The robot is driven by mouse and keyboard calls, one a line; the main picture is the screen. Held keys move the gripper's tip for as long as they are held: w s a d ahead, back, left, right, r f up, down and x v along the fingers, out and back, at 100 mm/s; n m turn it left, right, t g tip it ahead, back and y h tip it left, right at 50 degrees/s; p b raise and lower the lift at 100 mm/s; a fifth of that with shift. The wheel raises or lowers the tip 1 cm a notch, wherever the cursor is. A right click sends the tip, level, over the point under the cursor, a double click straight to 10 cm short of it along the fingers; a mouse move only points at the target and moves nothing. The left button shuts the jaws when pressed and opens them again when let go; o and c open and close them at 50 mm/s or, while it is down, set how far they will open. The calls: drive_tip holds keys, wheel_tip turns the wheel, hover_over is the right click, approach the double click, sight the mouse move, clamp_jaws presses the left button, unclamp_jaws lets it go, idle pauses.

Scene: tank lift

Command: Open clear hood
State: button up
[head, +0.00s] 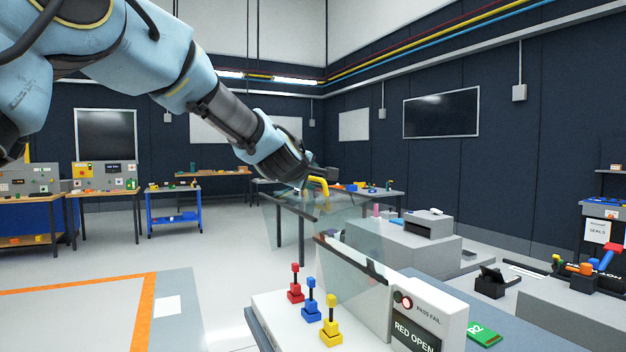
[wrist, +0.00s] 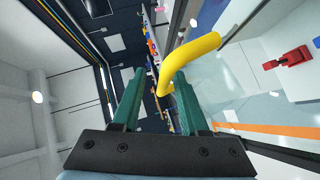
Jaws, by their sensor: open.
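The clear hood (head: 345,222) is a see-through panel with dark edges above a white and grey station. It looks tilted; how far it is open is hard to tell. Its bent yellow handle (head: 320,184) is at the upper edge. My gripper (head: 308,181) is right at the handle, partly hidden by my wrist in the head view. In the wrist view, the two green fingers of my gripper (wrist: 160,74) are apart. The yellow handle (wrist: 193,52) crosses by the right fingertip, its lower end in the gap; contact cannot be told.
Red (head: 295,285), blue (head: 311,300) and yellow (head: 331,322) knobbed pieces stand on the station's white front. A "RED OPEN" panel (head: 415,325) with a red light stands at its right. Grey boxes (head: 400,245) lie behind. Floor at the left is clear.

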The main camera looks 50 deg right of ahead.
drive_tip(key=b+v, duration=0.3)
drive_tip(key=v, duration=0.7)
drive_tip(key=shift+a+r, duration=0.1)
drive_tip(key=shift+w, duration=0.1)
drive_tip(key=w+a+f+m+y, duration=0.1)
drive_tip(key=w+a+f+y, duration=0.2)
drive_tip(key=w+a+f, duration=0.5)
drive_tip(key=w+a+f+y, duration=0.2)
drive_tip(key=a+f, duration=0.4)
drive_tip(key=a, duration=0.6)
drive_tip(key=w+a+f+m+y, duration=0.1)
drive_tip(key=w+a+f+y, duration=0.3)
drive_tip(key=a+f, duration=0.5)
drive_tip(key=s+a+f+g+y, duration=0.1)
drive_tip(key=s+a+f, duration=0.2)
drive_tip(key=a, duration=0.6)
drive_tip(key=s+a+f+g+y, duration=0.1)
drive_tip(key=s+a+f+g, duration=0.1)
drive_tip(key=a, duration=0.7)
drive_tip(key=s+a+f+m+g+y, duration=0.1)
drive_tip(key=s+a+f, duration=0.4)
drive_tip(key=a, duration=0.5)
drive_tip(key=shift+f+g+y, duration=0.5)
drive_tip(key=shift+f+y, duration=0.1)
drive_tip(key=shift+f, duration=0.15)
